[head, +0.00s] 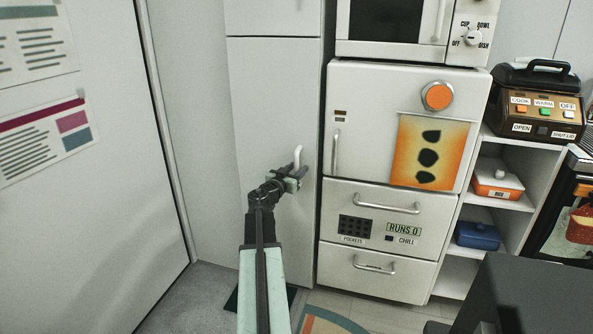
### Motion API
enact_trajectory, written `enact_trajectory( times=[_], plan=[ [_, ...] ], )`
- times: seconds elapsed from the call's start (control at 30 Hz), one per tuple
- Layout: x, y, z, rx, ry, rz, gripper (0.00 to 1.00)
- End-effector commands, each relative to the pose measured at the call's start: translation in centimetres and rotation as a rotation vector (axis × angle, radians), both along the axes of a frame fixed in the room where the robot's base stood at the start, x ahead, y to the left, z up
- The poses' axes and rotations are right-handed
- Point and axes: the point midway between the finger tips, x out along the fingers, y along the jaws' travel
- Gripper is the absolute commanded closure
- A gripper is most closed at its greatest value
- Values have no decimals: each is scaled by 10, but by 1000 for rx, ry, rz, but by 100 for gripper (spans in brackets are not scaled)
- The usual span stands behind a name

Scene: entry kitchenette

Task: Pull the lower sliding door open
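The lower door (270,95) is a tall pale panel left of the white appliance, below a seam with a shorter upper panel. It looks closed. A small white upright handle (297,156) stands out near its right edge. My gripper (294,176), dark with pale parts, is at the lower part of this handle, at the end of my arm reaching up from the bottom. The fingers and the handle overlap in the view. I cannot tell whether they grip the handle or only sit beside it. The handle's lower end is hidden by the gripper.
A white appliance (360,90) with an orange knob and two drawers (340,195) stands close to the right, below a microwave (395,48). Shelves (515,205) with boxes are farther right. A large pale panel with posters (90,220) is at left. Some floor (205,285) is clear.

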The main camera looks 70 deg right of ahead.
Motion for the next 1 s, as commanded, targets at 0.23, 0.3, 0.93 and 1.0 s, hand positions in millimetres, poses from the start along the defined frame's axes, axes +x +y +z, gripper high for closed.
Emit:
enact_trajectory(
  times=[0.23, 0.3, 0.93, 1.0],
  plan=[
    [0, 1, 0, 0, 0, 0, 100],
    [0, 1, 0, 0, 0, 0, 100],
    [1, 2, 0, 0, 0, 0, 100],
    [1, 2, 0, 0, 0, 0, 100]
  ],
)
